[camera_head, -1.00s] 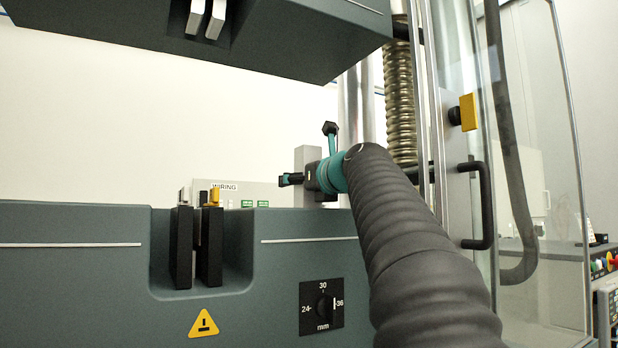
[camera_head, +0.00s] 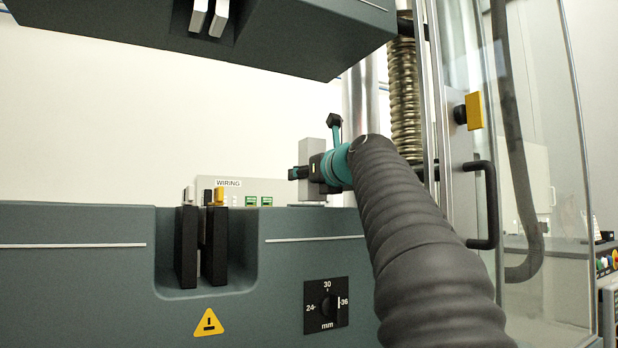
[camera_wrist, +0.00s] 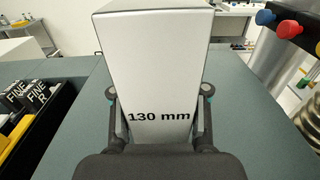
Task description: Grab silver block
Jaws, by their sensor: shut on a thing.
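The silver block (camera_wrist: 155,60), marked "130 mm", fills the middle of the wrist view and stands upright. My gripper (camera_wrist: 158,120) has one finger on each side of its lower part and is shut on it. In the head view the silver block (camera_head: 312,152) is a grey upright piece above the machine's top surface, and my gripper (camera_head: 308,172) crosses it from the right. My arm hides part of that area. I cannot tell whether the block's base touches the surface.
The grey machine base (camera_head: 80,280) has a recess with two black jaws (camera_head: 201,245). The upper crosshead (camera_head: 300,40) hangs above. A clear door (camera_head: 535,150) with a black handle stands at right. A black tray (camera_wrist: 35,120) with "FINE" pieces lies at left in the wrist view.

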